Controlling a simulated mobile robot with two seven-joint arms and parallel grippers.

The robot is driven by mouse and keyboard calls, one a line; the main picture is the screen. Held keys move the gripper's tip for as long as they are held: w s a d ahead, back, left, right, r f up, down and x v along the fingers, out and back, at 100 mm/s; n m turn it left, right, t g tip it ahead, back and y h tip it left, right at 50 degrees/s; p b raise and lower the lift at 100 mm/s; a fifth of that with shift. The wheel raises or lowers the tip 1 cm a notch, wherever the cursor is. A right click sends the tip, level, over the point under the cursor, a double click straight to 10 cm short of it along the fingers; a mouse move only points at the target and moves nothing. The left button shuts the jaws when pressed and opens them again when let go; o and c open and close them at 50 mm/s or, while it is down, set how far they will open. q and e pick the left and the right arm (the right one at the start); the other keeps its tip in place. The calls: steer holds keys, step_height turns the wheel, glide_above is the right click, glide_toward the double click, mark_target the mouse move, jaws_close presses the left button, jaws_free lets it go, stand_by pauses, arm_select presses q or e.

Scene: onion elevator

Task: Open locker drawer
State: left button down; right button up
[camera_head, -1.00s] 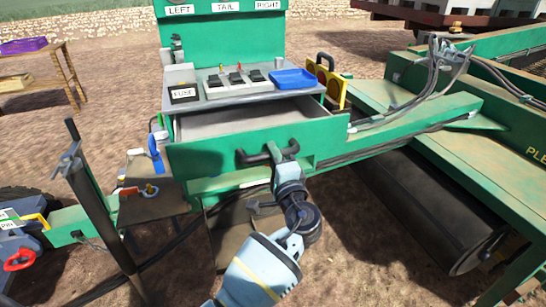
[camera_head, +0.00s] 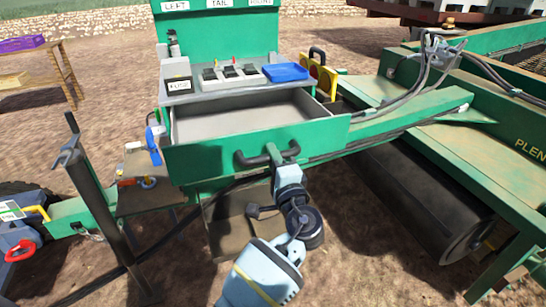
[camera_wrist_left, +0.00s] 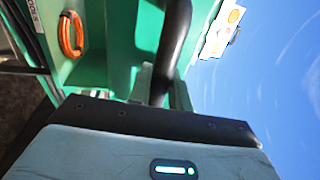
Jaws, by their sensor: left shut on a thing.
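The green locker drawer (camera_head: 215,161) is pulled out of the green cabinet in the head view, and its grey inside looks empty. Its black bar handle (camera_head: 254,158) is on the front face. My left gripper (camera_head: 286,155) is shut on the right part of that handle. In the left wrist view the dark handle (camera_wrist_left: 172,45) runs up from between the fingers, which are mostly hidden. My right gripper is not in view.
Above the drawer is a panel with switches, a FUSE box (camera_head: 179,86) and a blue tray (camera_head: 285,72). A dark post (camera_head: 95,205) stands at the left. A green frame with a black roller (camera_head: 420,205) is at the right. Bare soil lies in front.

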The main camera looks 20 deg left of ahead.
arm_select(q)
steer(key=c, duration=1.3)
jaws_free()
steer(key=shift+c, duration=0.2)
steer(key=shift+s+d+f, duration=0.2)
steer(key=shift+s+d, duration=0.1)
steer(key=shift+s, duration=0.1)
steer(key=b+v, duration=0.1)
steer(key=v, duration=0.5)
steer(key=shift+s+d, duration=0.2)
steer(key=shift+s, duration=0.15)
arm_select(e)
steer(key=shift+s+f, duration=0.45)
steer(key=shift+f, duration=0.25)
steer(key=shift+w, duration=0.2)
